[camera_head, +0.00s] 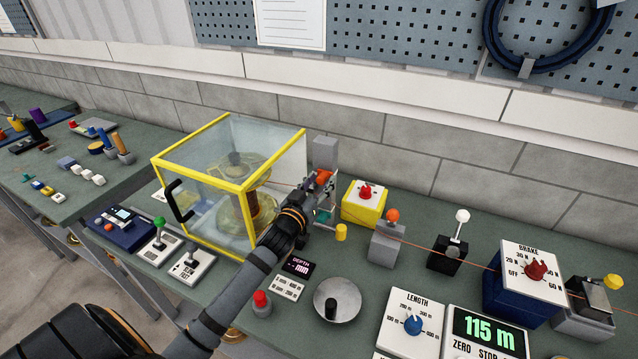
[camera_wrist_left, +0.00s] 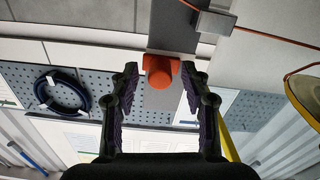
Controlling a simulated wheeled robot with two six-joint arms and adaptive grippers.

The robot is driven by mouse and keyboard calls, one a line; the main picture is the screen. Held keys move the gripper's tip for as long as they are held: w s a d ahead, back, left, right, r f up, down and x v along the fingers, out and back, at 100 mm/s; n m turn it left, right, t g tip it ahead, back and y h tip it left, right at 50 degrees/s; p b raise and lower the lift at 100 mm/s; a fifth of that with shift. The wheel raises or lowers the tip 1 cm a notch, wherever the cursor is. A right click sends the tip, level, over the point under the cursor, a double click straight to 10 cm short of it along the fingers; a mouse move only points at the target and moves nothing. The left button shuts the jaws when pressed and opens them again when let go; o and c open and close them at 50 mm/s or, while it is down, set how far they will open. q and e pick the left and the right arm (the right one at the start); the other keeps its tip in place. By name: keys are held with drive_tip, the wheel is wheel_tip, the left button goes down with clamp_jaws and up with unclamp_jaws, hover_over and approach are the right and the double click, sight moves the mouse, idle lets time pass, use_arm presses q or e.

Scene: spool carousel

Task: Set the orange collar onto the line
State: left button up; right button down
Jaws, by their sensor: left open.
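The orange collar (camera_wrist_left: 160,70) sits against a grey post (camera_wrist_left: 152,28) in the left wrist view, centred between my fingertips. It also shows in the head view (camera_head: 323,177), partly covered by my gripper. My left gripper (camera_head: 318,187) is open around or just short of the collar; in the wrist view (camera_wrist_left: 160,88) a gap shows on both sides of it. The orange line (camera_head: 448,251) runs from the yellow-framed guard box towards the brake at the right. It passes above the collar in the wrist view (camera_wrist_left: 268,36). My right gripper is not in view.
The clear guard box (camera_head: 215,130) with yellow edges stands just left of my gripper. A yellow box with a red button (camera_head: 363,207) stands right of it.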

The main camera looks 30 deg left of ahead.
use_arm(q)
drive_tip(key=shift+s, duration=0.1)
drive_tip(key=shift+s+f, duration=0.1)
drive_tip(key=shift+s, duration=0.25)
drive_tip(key=s, duration=1.1)
drive_tip(key=shift+d, duration=0.3)
drive_tip(key=shift+s, duration=0.1)
